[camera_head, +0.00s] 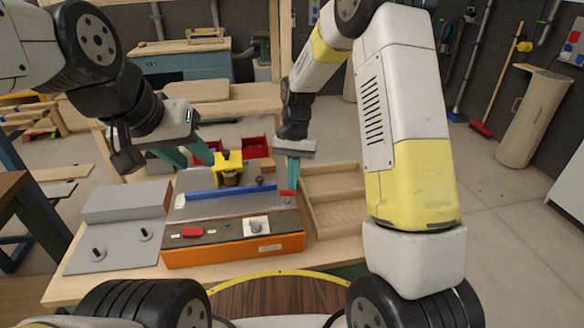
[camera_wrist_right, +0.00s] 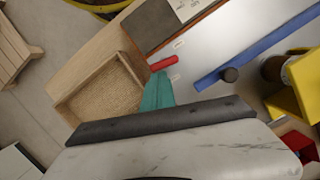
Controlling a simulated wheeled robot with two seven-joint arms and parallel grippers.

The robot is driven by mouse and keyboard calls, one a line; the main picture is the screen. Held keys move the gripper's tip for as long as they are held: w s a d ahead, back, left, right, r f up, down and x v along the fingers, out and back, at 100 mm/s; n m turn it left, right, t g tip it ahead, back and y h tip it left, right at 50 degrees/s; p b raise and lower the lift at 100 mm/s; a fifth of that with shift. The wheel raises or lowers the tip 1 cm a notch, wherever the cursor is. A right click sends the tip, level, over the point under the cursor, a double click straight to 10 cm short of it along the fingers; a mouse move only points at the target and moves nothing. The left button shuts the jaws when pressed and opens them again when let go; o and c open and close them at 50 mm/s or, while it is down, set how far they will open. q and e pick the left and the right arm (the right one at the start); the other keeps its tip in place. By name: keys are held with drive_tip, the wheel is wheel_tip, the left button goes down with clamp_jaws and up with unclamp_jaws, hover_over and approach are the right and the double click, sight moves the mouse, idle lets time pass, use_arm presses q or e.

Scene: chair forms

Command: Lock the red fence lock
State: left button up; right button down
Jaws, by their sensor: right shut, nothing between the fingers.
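The red fence lock (camera_head: 287,193) is a small red lever on the right end of the grey machine top, beside the blue fence (camera_head: 228,190). In the right wrist view the lock (camera_wrist_right: 163,63) lies just beyond my fingertips, close to them; I cannot tell if they touch. My right gripper (camera_head: 291,186) points down over it, teal fingers shut and empty; its fingers also show in the wrist view (camera_wrist_right: 157,90). My left gripper (camera_head: 197,160) is open, its teal fingers apart, behind and left of the yellow tool holder (camera_head: 228,167).
The orange machine front (camera_head: 232,248) has a red button (camera_head: 193,232) and a grey knob (camera_head: 256,226). A wooden tray (camera_head: 337,216) stands right of the machine; red bins (camera_head: 255,147) stand behind. A grey plate with two pegs (camera_head: 118,247) lies at left.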

drive_tip(key=m, duration=0.3)
drive_tip(key=s+m+y, duration=0.1)
drive_tip(key=m, duration=0.1)
drive_tip(key=shift+d+t, duration=0.3)
drive_tip(key=shift+d, duration=0.1)
drive_tip(key=m, duration=0.2)
drive_tip(key=s+m, duration=0.1)
drive_tip(key=m, duration=0.1)
drive_tip(key=m+t, duration=0.1)
drive_tip(key=m, duration=0.1)
drive_tip(key=shift+s+d+y, duration=0.15)
drive_tip(key=shift+s+y, duration=0.15)
drive_tip(key=shift+y, duration=0.1)
drive_tip(key=shift+s+m, duration=0.1)
drive_tip(key=shift+m, duration=0.3)
